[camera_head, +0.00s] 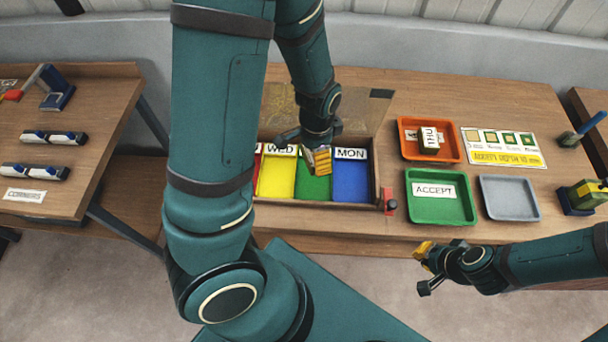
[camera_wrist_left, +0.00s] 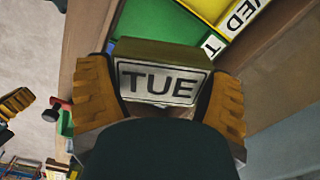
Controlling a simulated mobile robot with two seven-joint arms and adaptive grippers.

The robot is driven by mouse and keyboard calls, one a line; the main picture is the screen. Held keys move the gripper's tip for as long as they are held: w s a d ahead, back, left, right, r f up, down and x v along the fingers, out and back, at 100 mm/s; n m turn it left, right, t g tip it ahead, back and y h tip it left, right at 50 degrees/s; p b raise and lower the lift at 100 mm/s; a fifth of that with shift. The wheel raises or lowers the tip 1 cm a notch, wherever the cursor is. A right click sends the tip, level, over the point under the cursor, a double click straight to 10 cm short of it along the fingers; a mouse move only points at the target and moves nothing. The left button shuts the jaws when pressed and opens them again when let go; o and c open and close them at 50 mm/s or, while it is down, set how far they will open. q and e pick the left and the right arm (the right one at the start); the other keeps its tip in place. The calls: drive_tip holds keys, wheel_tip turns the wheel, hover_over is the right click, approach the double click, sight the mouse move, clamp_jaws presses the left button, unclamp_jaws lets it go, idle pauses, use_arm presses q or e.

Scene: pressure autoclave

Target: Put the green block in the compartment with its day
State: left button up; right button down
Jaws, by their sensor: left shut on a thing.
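The green block (camera_wrist_left: 160,55), dark olive with a white TUE label, is between the yellow fingers of my left gripper (camera_wrist_left: 160,95), which is shut on it. In the head view my left gripper (camera_head: 318,160) is over the divided box (camera_head: 320,208), above its green compartment (camera_head: 313,188). That compartment's label is mostly hidden there; the left wrist view shows a label starting with T. The yellow compartment (camera_head: 276,182) reads WED and the blue compartment (camera_head: 350,182) reads MON. A red compartment is partly hidden by my arm. My right gripper (camera_head: 424,268) is apart at the table's front; its opening is unclear.
An orange tray (camera_head: 408,154) holds another labelled block (camera_head: 428,140). A green ACCEPT tray (camera_head: 441,216) and a grey tray (camera_head: 510,198) stand right of the box. A small red-topped part (camera_head: 391,206) is at the box's right front corner.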

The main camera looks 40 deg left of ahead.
use_arm(q)
drive_tip(key=b, duration=0.1)
hover_over(314, 179)
wheel_tip(314, 179, down, 6)
drive_tip(key=shift+r, duration=0.2)
wheel_tip(314, 179, down, 3)
drive_tip(key=shift+s+f+b, duration=0.1)
drive_tip(key=shift+f+b, duration=0.05)
drive_tip(key=shift+b, duration=0.15)
drive_tip(key=shift+f, duration=0.35)
drive_tip(key=shift+f, duration=0.1)
drive_tip(key=o, duration=1)
drive_tip(key=shift+c, duration=0.2)
